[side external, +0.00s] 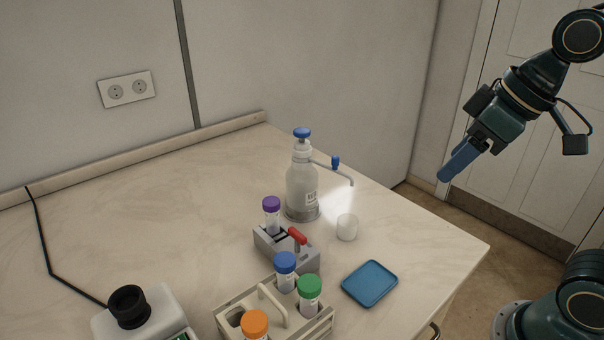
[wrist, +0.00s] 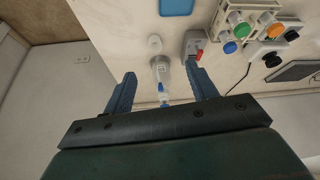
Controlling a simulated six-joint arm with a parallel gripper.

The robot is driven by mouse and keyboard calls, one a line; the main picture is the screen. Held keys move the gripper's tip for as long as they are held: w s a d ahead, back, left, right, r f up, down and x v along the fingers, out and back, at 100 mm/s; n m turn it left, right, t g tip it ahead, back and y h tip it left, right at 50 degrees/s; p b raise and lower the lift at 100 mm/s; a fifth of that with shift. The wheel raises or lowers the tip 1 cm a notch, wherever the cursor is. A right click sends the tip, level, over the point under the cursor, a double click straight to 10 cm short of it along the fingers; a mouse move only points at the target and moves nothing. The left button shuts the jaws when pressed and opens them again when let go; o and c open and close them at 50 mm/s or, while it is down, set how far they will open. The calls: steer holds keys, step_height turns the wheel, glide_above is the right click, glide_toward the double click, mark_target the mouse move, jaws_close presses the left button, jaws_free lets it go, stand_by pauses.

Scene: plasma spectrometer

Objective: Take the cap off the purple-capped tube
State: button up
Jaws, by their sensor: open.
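The purple-capped tube (side external: 272,222) stands upright in a grey holder (side external: 304,257) with a red lever (side external: 297,236), left of centre on the table in the side view. Its purple cap (side external: 271,203) is on top. In the wrist view the holder (wrist: 190,42) and red lever (wrist: 199,54) show by the tip of the right finger; I cannot make out the purple cap there. My gripper (side external: 445,177) is high at the right, well away from the tube. In the wrist view my gripper (wrist: 159,70) has its blue fingers wide apart, with nothing held.
A dispenser bottle (side external: 301,185) with a spout stands behind the holder, beside a white cup (side external: 347,227). A rack (side external: 275,313) with blue-, green- and orange-capped tubes stands in front. A blue tray (side external: 370,283) lies near the right edge. The table's back left is mostly clear.

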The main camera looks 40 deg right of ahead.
steer(key=w+a+n+g+y, duration=0.1)
steer(key=w+a+n, duration=0.2)
steer(key=w, duration=0.5)
steer(key=w+a+f+n+g+y, duration=0.1)
steer(key=w+a+n, duration=0.2)
steer(key=w, duration=0.6)
steer(key=w+a+f+n+g+y, duration=0.1)
steer(key=w+a+n, duration=0.1)
steer(key=w+n, duration=0.4)
steer(key=shift+w+a+f+g, duration=0.2)
steer(key=shift+w+a+g, duration=0.2)
steer(key=shift+w, duration=0.85)
glide_above(274, 200)
steer(key=d, duration=0.3)
step_height(274, 200, down, 8)
steer(key=shift+s+a, duration=0.25)
steer(key=shift+s, duration=0.2)
steer(key=shift+f, duration=0.1)
steer(key=shift+x, duration=2.5)
steer(key=shift+c, duration=0.4)
steer(key=c, duration=1)
